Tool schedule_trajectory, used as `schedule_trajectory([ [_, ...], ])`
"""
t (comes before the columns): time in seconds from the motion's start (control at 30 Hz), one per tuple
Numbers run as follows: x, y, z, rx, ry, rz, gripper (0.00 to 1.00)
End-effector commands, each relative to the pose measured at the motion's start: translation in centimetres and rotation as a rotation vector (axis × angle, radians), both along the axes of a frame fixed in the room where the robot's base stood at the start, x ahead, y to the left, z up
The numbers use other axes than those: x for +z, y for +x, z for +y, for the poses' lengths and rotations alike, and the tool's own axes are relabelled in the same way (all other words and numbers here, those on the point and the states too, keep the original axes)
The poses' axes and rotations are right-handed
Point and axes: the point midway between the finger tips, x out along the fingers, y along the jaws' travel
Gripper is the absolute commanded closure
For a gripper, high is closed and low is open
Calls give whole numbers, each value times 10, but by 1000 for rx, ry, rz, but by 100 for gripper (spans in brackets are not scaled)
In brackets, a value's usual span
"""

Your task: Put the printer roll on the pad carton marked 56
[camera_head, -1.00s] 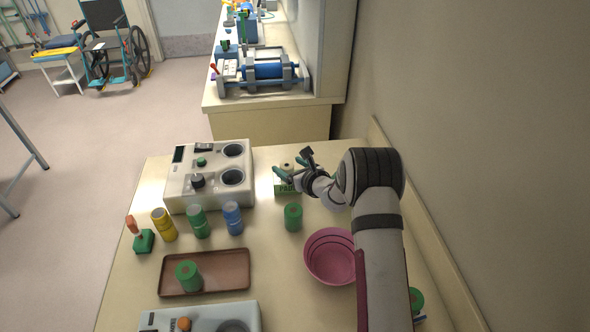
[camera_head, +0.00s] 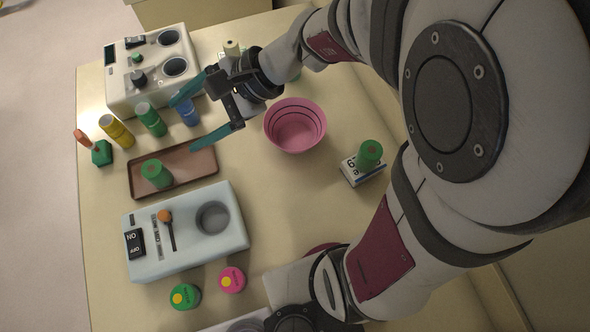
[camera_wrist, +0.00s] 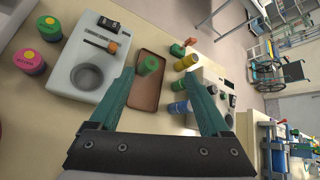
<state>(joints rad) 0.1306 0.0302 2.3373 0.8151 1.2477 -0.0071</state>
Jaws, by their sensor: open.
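My gripper (camera_head: 190,118) is open and empty, above the table near the brown tray (camera_head: 190,181) and the blue bottle; its two teal fingers frame the tray in the wrist view (camera_wrist: 160,88). A green roll-like cylinder (camera_head: 156,173) stands on the tray. Another green cylinder (camera_head: 369,153) stands on a small white carton (camera_head: 352,176) with dark print that may read 56. A cream roll (camera_head: 232,48) shows behind my gripper at the back; what it stands on is mostly hidden. I cannot tell for sure which of these is the printer roll.
A pink bowl (camera_head: 296,125) stands between my gripper and the white carton. A light device (camera_head: 190,250) is in front and another (camera_head: 150,72) at the back left. Green (camera_head: 151,120), yellow (camera_head: 117,131) and blue (camera_head: 187,112) bottles stand in a row behind the tray.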

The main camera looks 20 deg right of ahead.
Motion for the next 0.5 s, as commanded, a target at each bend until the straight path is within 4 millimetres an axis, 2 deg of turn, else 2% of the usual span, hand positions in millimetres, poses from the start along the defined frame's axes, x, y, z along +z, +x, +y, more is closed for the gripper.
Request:
schedule_trajectory([
  [0.03, 1, -48, -4, 173, -140, -53, 19],
  [0.1, -10, -106, -30, 391, -361, -99, 19],
  [0.2, -23, -150, -73, 582, -613, -141, 19],
  [0.33, -28, -169, -105, 677, -773, -158, 19],
  [0.5, -28, -170, -109, 687, -792, -157, 19],
])
